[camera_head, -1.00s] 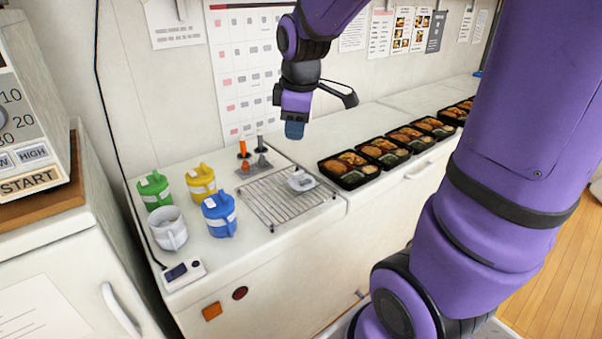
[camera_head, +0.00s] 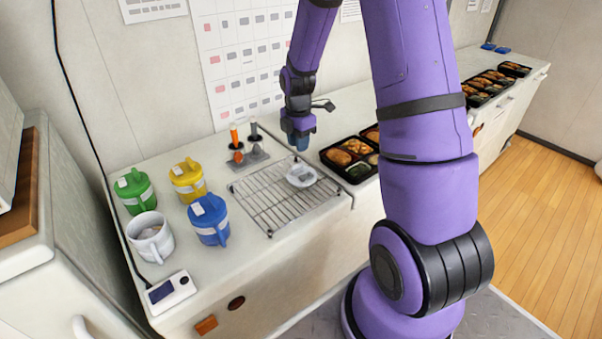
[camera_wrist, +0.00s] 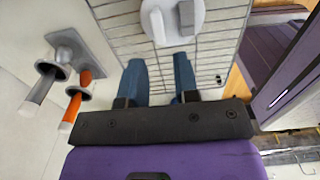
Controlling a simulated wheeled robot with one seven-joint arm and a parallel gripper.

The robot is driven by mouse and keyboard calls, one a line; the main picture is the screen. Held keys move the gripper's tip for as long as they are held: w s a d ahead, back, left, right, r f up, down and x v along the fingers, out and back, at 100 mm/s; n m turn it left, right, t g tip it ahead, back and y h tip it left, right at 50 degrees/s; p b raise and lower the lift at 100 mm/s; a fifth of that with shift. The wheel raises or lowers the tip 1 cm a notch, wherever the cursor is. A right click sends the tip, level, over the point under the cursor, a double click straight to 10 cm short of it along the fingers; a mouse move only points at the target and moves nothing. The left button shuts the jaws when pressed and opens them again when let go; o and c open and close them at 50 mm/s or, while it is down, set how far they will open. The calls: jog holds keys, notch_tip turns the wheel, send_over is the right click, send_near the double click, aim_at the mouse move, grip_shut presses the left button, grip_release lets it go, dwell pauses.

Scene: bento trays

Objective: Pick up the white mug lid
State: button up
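The white mug lid (camera_head: 301,175) lies on the wire rack near its right end. In the wrist view the lid (camera_wrist: 186,14) is a pale disc with a white ridge and a grey block on top, cut off by the upper edge. My gripper (camera_head: 298,140) hangs just behind and above the lid. In the wrist view its two blue fingers (camera_wrist: 159,75) are apart with only rack wires showing between them. The white mug (camera_head: 150,238) stands without a lid at the counter's front left.
The wire rack (camera_head: 262,212) has free room left of the lid. Green (camera_head: 135,192), yellow (camera_head: 187,181) and blue (camera_head: 209,219) lidded mugs stand left of it. A stand with orange and grey tools (camera_wrist: 66,46) is close left of my gripper. Bento trays (camera_head: 343,170) lie right.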

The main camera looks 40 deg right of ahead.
aim_at(297, 165)
notch_tip(297, 165, down, 9)
jog(key=shift+w+r, duration=0.1)
jog(key=shift+w, duration=0.05)
dwell(0.4)
grip_shut()
